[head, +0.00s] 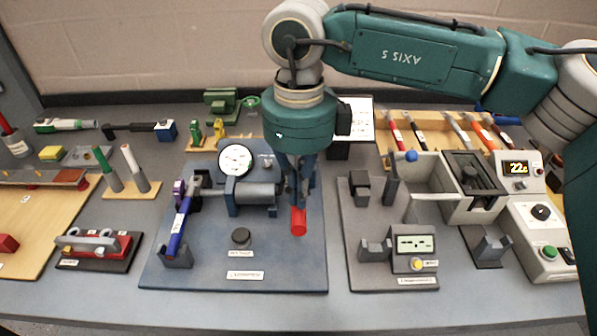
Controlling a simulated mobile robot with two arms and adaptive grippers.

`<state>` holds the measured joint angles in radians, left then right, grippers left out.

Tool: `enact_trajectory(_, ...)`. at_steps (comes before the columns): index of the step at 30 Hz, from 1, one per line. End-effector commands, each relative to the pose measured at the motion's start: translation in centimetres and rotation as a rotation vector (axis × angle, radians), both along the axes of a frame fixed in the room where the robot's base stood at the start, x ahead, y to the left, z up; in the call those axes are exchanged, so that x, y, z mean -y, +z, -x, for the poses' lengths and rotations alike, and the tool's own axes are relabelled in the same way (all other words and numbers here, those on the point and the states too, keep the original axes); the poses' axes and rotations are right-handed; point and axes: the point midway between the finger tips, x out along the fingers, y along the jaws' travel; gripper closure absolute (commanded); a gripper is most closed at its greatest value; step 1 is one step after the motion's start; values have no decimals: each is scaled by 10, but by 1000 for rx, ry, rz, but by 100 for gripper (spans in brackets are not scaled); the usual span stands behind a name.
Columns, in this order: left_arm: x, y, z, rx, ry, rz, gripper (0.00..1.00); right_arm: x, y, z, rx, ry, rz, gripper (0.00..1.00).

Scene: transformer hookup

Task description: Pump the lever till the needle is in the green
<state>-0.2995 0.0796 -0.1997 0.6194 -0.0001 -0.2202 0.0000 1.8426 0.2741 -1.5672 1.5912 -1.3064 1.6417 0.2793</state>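The pump unit stands on a blue base plate (290,270), with a grey cylinder (256,196) and a round white gauge (236,159) behind it. The gauge's needle and green band are too small to read. The lever's red grip (298,221) points toward me at the right of the cylinder. My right gripper (297,198) comes down from above with its fingers close together at the back of the red grip. It appears shut on the lever; the lever's shaft is hidden behind the fingers. My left gripper is not in view.
A blue-handled tool (179,228) rests in a holder left of the cylinder. A grey fixture with a small display (415,243) stands to the right. The table's front strip is clear.

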Motion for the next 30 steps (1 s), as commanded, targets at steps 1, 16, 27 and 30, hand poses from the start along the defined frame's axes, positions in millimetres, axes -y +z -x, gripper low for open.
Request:
enact_trajectory(1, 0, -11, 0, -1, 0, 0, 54, 0, -12, 0, 0, -1, 1, 100)
enact_trajectory(16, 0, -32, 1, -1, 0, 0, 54, 0, -36, 2, 2, -2, 1, 100)
enact_trajectory(27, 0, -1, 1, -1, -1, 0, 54, 0, 13, -1, 0, 0, 1, 100)
enact_trajectory(30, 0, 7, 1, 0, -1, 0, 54, 0, 28, -2, 0, 1, 0, 100)
